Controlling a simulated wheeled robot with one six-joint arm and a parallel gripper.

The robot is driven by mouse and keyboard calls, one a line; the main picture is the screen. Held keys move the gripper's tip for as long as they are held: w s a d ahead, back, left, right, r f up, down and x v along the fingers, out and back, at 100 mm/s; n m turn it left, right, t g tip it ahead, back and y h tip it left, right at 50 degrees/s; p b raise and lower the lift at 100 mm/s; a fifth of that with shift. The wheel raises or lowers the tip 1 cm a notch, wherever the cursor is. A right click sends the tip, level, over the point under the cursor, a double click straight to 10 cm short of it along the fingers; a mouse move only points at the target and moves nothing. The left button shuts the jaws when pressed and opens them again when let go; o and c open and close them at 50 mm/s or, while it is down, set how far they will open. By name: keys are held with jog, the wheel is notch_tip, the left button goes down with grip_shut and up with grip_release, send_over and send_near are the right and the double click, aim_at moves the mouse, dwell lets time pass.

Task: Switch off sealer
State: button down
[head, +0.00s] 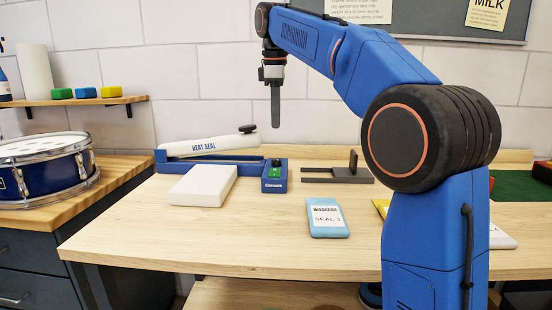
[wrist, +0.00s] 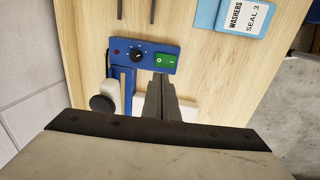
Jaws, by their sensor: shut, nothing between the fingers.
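The heat sealer has a blue base (head: 230,160) and a white arm (head: 205,145) marked HEAT SEAL, which slopes up to a black knob. Its blue control box (head: 273,185) stands at the right end. In the wrist view the box (wrist: 120,45) carries a small red light, a black dial (wrist: 136,56) and a green rocker switch (wrist: 165,60). My gripper (head: 275,124) points down above the control box, apart from it. In the wrist view its fingers (wrist: 160,78) are together and empty, their tips appearing just below the switch.
A white block (head: 203,186) lies in front of the sealer. A blue WASHERS SEAL 3 packet (head: 326,218) lies to the right, also in the wrist view (wrist: 243,18). A dark stand (head: 345,175) is behind it. A drum (head: 45,170) sits on the left bench.

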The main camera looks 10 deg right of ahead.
aim_at(276, 172)
jog(key=f, duration=0.4)
jog(key=w+f, duration=0.1)
jog(key=f, duration=0.8)
jog(key=shift+w+d+f, duration=0.25)
jog(key=shift+d+f, duration=0.05)
jog(key=shift+w+f, duration=0.1)
jog(key=shift+f, duration=0.1)
jog(key=shift+s, duration=0.25)
jog(key=shift+s+a+r, duration=0.2)
jog(key=shift+s+a, duration=0.05)
jog(key=shift+s, duration=0.25)
jog(key=shift+r, duration=0.1)
notch_tip(276, 172, up, 14)
jog(key=s, duration=0.1)
jog(key=shift+s+a, duration=0.3)
dwell(0.3)
